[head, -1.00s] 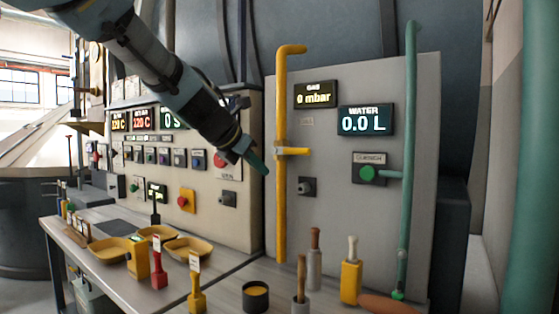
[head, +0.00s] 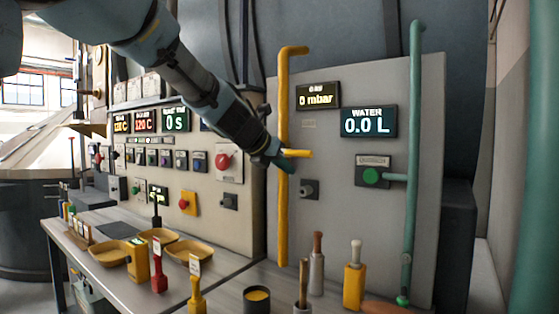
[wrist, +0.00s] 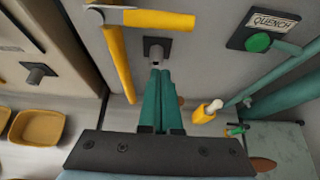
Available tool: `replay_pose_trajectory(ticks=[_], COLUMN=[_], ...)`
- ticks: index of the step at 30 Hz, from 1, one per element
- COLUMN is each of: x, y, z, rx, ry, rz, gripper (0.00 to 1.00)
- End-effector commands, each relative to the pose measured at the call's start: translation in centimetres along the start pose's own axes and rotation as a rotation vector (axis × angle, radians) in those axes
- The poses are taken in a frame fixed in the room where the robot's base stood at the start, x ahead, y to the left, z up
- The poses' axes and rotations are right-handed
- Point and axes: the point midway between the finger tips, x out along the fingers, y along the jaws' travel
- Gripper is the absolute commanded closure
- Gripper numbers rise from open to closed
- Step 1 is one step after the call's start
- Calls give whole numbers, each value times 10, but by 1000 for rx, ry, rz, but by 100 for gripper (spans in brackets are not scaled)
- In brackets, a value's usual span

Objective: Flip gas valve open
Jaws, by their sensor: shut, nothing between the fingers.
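The yellow gas pipe (head: 283,220) runs up the grey panel under the GAS display (head: 318,96), which reads 0 mbar. The yellow valve lever (head: 299,153) sticks out level to the right of the pipe. In the wrist view the lever (wrist: 158,19) lies beyond the fingertips, beside the pipe (wrist: 118,62). My gripper (head: 284,164) is at the pipe just below the lever in the head view, partly covering the pipe. Its green fingers (wrist: 160,76) are shut together with nothing between them. I cannot tell whether they touch the pipe or lever.
A dark knob (head: 309,189) sits on the panel below the lever. The green water pipe (head: 412,150) and QUENCH button (head: 371,175) are to the right. The control panel (head: 240,235) is at left.

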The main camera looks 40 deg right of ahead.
Motion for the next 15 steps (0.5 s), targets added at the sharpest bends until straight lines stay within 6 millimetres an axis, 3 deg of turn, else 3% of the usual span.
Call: replay_pose_trajectory(ticks=[6,9,15], x=[46,35,30], y=[0,-1,0], z=[0,22,36], rx=[0,3,1], ry=[2,-2,0], rz=[-2,0,1], gripper=[100,100,100])
